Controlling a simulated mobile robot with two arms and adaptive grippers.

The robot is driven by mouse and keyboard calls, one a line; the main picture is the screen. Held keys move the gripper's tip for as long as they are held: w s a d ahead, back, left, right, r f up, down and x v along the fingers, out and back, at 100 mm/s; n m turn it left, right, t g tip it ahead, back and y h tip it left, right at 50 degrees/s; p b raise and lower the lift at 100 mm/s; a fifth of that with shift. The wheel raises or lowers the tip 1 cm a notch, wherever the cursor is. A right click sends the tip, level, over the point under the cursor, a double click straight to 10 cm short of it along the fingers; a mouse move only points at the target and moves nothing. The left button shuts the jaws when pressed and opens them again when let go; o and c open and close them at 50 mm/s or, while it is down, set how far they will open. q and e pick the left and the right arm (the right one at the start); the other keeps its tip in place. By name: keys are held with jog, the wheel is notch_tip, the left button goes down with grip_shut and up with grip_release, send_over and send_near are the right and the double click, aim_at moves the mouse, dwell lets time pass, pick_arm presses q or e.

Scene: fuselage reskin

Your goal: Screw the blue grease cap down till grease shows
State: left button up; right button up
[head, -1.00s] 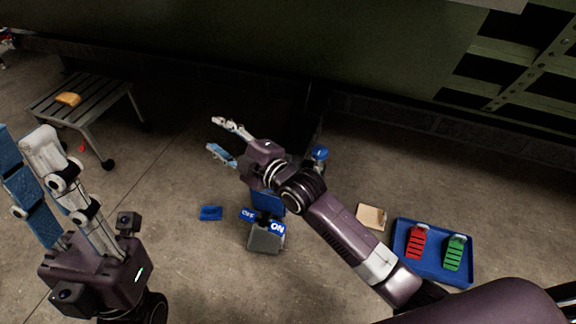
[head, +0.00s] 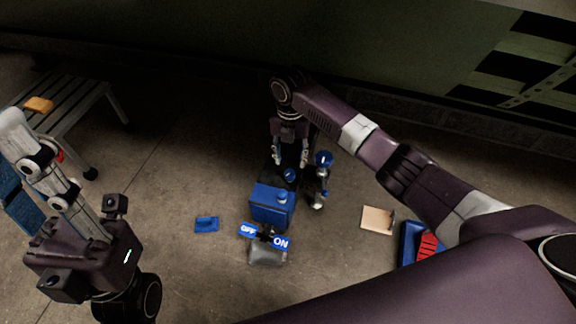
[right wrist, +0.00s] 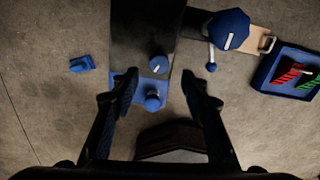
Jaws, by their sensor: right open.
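Several blue caps stand close together, and I cannot tell for sure which is the grease cap. A round blue cap with a white mark (head: 290,175) sits on a dark part behind a blue box; it also shows in the right wrist view (right wrist: 158,65). A plain blue knob (head: 282,196) tops the blue box (head: 270,210). A larger faceted blue cap (head: 324,158) stands to the right. My right gripper (head: 290,160) points down, open and empty; in the right wrist view its fingertips (right wrist: 158,84) flank the marked cap, apart from it. My left gripper (head: 22,170) is open, partly cut off. No grease shows.
An OFF/ON sign block (head: 265,255) stands in front of the box. A small blue part (head: 207,224) lies left. A tan plate (head: 377,219) and a blue tray (head: 409,235) with a red part lie right. A slatted bench (head: 70,108) stands back left.

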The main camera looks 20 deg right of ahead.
aim_at(290, 173)
notch_tip(290, 173, down, 6)
jog(key=b, duration=0.2)
jog(key=shift+b, duration=0.35)
jog(key=shift+f, duration=0.45)
jog(key=shift+r, duration=0.1)
grip_shut()
